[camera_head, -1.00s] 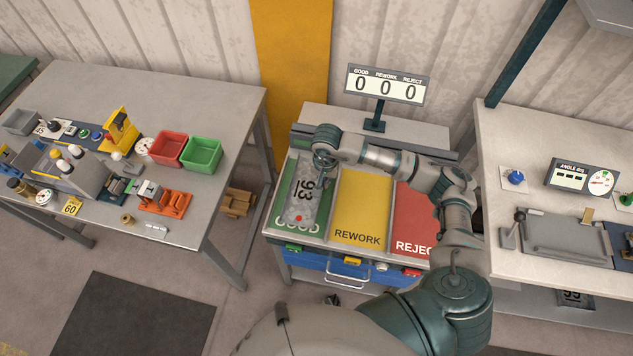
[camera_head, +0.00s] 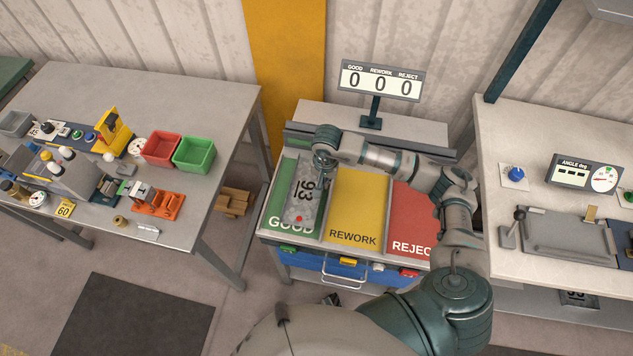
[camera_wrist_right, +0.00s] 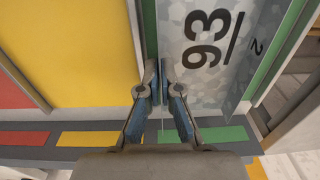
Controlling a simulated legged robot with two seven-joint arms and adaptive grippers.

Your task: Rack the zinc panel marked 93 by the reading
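The zinc panel marked 93 (camera_head: 303,205) is a mottled grey sheet over the green GOOD bay (camera_head: 278,212) of the sorting rack, with a red dot at its near end. I cannot tell whether it rests on the bay or hangs just above it. My right gripper (camera_head: 322,172) is at the panel's far right side. In the right wrist view, the fingers (camera_wrist_right: 158,85) are closed together at one long edge of the panel (camera_wrist_right: 205,75), pinching it. The reading display (camera_head: 587,174) stands on the right bench; its digits are too small to read. My left gripper is out of view.
The yellow REWORK bay (camera_head: 358,205) and red REJECT bay (camera_head: 408,220) are empty. The counter sign (camera_head: 381,82) shows 0 0 0. A left table (camera_head: 215,110) holds red and green bins and tools. Another panel (camera_head: 573,299) lies under the right bench.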

